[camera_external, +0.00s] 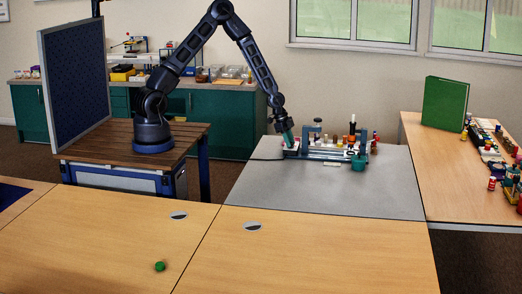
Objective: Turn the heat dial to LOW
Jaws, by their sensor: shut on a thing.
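My gripper (287,136) is at the end of my arm, low over the left end of a cluttered bench set (325,154) on the grey table. It is shut on a small teal-green thing (289,139), which slants down close to a small white block (291,149). I cannot tell whether that thing touches the block. The heat dial and its LOW mark are too small or hidden to make out.
A teal pot (358,164) and several small bottles stand right of my gripper. A dark cable runs left from the set. The front of the grey table (330,190) is clear. A green folder (444,103) stands on the right table.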

